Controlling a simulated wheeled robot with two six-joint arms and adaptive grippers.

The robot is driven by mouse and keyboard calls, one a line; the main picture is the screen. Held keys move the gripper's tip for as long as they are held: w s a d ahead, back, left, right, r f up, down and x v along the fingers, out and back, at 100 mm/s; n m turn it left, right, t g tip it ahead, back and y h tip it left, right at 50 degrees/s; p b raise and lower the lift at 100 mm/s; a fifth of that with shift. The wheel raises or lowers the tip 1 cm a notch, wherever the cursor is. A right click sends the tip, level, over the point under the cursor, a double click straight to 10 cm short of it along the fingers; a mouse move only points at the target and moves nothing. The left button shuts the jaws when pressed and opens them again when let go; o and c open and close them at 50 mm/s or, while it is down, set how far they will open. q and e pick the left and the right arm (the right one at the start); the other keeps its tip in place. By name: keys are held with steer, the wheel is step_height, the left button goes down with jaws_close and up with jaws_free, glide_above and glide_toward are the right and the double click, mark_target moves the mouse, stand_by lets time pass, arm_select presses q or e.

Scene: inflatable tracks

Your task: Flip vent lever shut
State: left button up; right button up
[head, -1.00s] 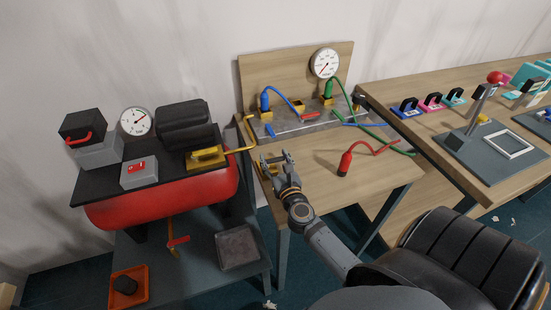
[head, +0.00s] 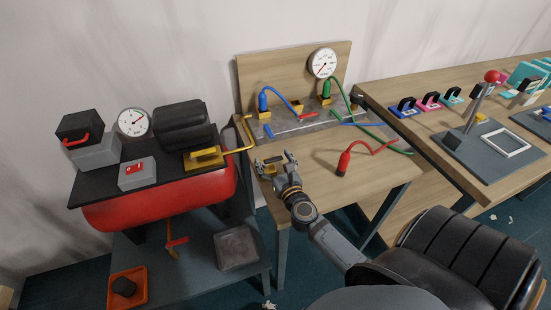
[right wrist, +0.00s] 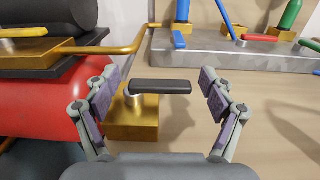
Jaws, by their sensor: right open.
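A lever with a black bar handle (right wrist: 160,86) sits on a brass block (right wrist: 132,118) at the near left of the wooden table; its bar lies crosswise. I take it for the vent lever, though no label shows. My right gripper (right wrist: 158,78) is open, with one finger on each side of the bar. No clear contact shows. In the head view the right gripper (head: 277,160) is over the table's left edge and partly hides the brass block (head: 264,169). My left gripper is not in view.
The red tank (head: 165,197) with its brass pipe (head: 242,150) stands close on the left. A grey manifold plate (head: 310,125) with blue and green hoses lies behind. A red nozzle (head: 344,162) lies to the right. The table's middle front is clear.

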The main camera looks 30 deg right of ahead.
steer(key=v, duration=1.2)
